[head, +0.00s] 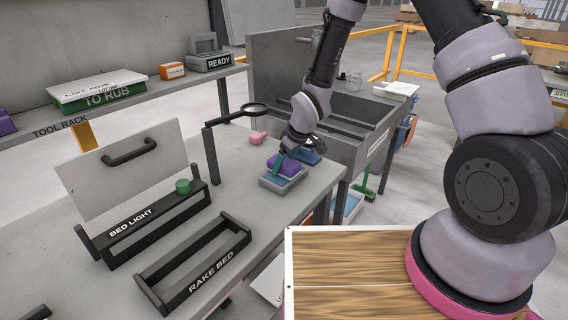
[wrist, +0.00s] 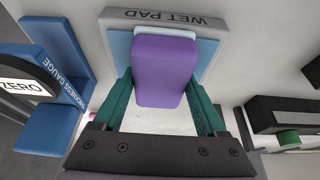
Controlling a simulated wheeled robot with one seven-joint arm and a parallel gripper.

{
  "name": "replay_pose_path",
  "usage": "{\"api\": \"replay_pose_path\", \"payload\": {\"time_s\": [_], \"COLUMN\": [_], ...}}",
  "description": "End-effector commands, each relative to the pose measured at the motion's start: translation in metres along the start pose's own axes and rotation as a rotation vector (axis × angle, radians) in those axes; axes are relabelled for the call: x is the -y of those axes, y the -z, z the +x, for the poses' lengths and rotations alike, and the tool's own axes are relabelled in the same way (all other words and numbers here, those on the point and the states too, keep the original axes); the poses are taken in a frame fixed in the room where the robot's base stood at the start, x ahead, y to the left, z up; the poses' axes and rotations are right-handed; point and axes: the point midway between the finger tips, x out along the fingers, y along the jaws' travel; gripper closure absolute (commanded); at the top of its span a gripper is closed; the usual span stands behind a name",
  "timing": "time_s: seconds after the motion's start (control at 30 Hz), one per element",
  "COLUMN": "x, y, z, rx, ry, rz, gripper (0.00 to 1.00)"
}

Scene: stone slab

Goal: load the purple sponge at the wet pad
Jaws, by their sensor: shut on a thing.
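The purple sponge (head: 289,163) is at the wet pad (head: 283,184), a grey-rimmed tray with a light blue surface on the stone slab. In the wrist view the sponge (wrist: 162,68) lies over the pad's blue surface, with the label "WET PAD" on the pad's rim (wrist: 165,18) beyond it. My gripper (wrist: 162,82) has its two teal fingers on either side of the sponge and is shut on it. In the head view my gripper (head: 279,156) reaches down from above. Whether the sponge's underside touches the pad is hidden.
A blue gauge (wrist: 55,85) marked "ZERO" stands close beside the wet pad. The bed light (head: 130,175) and rake bed (head: 195,262) stand to the left; bare slab lies between.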

Motion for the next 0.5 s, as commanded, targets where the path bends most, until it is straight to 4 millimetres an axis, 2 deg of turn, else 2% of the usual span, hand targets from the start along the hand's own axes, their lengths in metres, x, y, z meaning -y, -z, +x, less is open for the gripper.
{"api": "replay_pose_path", "payload": {"time_s": [0.33,0.5], "x": [0.0003,-0.0002], "y": [-0.0020,0.0015], "z": [0.0010,-0.0070], "rx": [0.004,0.003], "ry": [0.001,0.001], "rz": [0.001,0.002], "gripper": [0.70,0.70]}}
